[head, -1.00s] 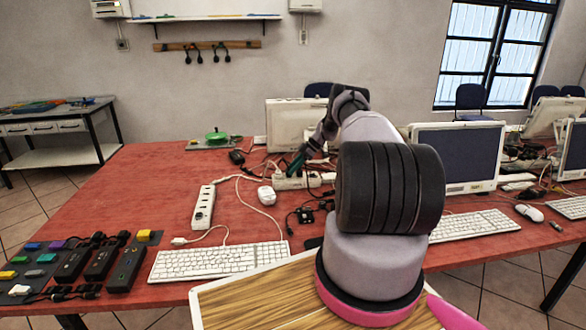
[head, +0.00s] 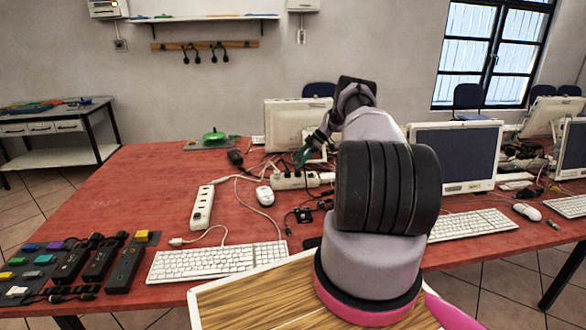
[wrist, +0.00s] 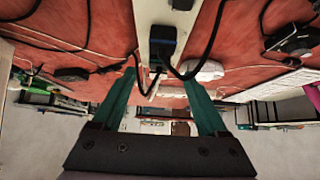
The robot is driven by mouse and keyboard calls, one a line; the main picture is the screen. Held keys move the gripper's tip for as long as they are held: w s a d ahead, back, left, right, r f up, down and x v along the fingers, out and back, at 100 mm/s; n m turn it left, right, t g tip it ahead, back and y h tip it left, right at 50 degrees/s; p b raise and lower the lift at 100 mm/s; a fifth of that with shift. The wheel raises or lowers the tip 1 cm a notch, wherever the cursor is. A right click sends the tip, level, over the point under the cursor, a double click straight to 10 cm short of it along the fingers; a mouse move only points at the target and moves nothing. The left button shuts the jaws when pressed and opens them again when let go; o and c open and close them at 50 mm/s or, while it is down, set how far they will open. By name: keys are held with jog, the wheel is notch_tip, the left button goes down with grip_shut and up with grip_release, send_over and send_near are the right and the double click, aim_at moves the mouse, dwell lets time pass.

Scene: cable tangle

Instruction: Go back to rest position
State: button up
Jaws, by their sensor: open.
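My gripper (head: 304,156) is over the middle of the red table (head: 150,205), in front of a white monitor. In the wrist view its two green fingers (wrist: 165,95) are spread apart with nothing held between them. A white power strip (head: 296,181) with a dark plug lies on the table just below the fingers in the head view. I cannot tell the exact gap between fingertips and plug.
Another white power strip (head: 202,207), a mouse (head: 265,196) and a keyboard (head: 216,262) lie left of my arm. Dark power strips (head: 100,262) sit at the front left. Monitors (head: 456,157) stand at the right. Loose cables cross the table; its back left is mostly clear.

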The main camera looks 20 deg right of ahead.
jog(key=v, duration=0.6)
jog(key=a+r+m+h, duration=0.1)
jog(key=a+r, duration=0.3)
jog(key=r, duration=0.3)
jog(key=s+a+r+m+h, duration=0.1)
jog(key=a+r+m, duration=0.15)
jog(key=r, duration=0.45)
jog(key=a+r, duration=0.5)
jog(key=r, duration=0.3)
jog(key=s+a+r+m+h, duration=0.1)
jog(key=s+a+r+m, duration=0.2)
jog(key=s+a+r, duration=0.4)
jog(key=s+a+r+m+h, duration=0.1)
jog(key=s+a+r+m, duration=0.15)
jog(key=s+r, duration=0.4)
jog(key=s+a+r+m+t+h, duration=0.15)
jog(key=s+a+r, duration=0.25)
jog(key=s, duration=0.4)
jog(key=s+a+r+m+t, duration=0.1)
jog(key=s+a+r+m, duration=0.2)
jog(key=s+r, duration=0.3)
jog(key=s+a+f+m+t, duration=0.1)
jog(key=s+f+m, duration=0.1)
jog(key=s, duration=0.7)
jog(key=s+a+f+m+t, duration=0.1)
jog(key=s+f+m, duration=0.2)
jog(key=s, duration=0.6)
jog(key=shift+a, duration=0.4)
